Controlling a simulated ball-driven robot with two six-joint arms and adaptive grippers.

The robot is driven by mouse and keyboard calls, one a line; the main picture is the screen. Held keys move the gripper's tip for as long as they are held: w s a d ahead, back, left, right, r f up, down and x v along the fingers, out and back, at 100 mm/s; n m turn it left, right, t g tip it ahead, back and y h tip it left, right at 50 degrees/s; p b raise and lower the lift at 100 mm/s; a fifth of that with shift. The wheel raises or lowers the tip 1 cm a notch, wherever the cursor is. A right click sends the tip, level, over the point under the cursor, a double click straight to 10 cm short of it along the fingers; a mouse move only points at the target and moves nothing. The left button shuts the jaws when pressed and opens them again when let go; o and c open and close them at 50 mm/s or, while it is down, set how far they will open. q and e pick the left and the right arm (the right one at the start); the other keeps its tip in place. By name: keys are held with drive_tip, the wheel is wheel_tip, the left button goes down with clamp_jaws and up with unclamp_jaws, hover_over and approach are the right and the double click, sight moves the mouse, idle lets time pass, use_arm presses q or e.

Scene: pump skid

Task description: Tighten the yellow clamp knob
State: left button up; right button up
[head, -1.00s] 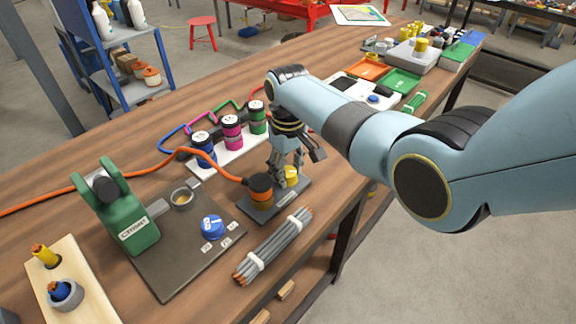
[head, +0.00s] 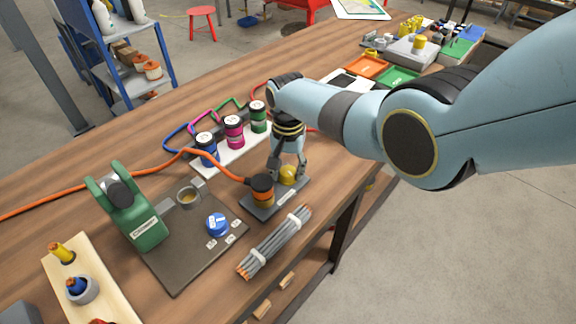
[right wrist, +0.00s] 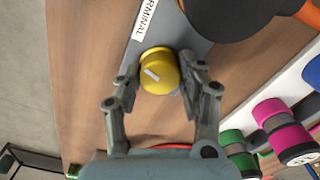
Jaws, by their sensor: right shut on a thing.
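The yellow clamp knob (head: 288,175) stands on a dark terminal plate (head: 262,212), beside an orange-and-black connector (head: 261,190) on the orange cable. My right gripper (head: 288,173) points down over the knob and is shut on it. In the right wrist view the knob (right wrist: 159,71) sits between the two fingers (right wrist: 156,92), with a pale mark across its top. The left gripper does not show.
A bundle of grey rods (head: 275,242) lies just in front of the plate. Blue, magenta and green connectors (head: 233,132) stand behind on a white block. A green pump (head: 138,215) and blue knob (head: 218,224) are at left.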

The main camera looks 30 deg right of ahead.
sight(288, 170)
drive_tip(key=m, duration=0.5)
drive_tip(key=shift+p, duration=0.4)
drive_tip(key=shift+m, duration=0.3)
drive_tip(key=o, duration=1.2)
drive_tip(key=shift+r, duration=0.15)
wheel_tip(288, 170, up, 12)
drive_tip(key=shift+f, duration=0.1)
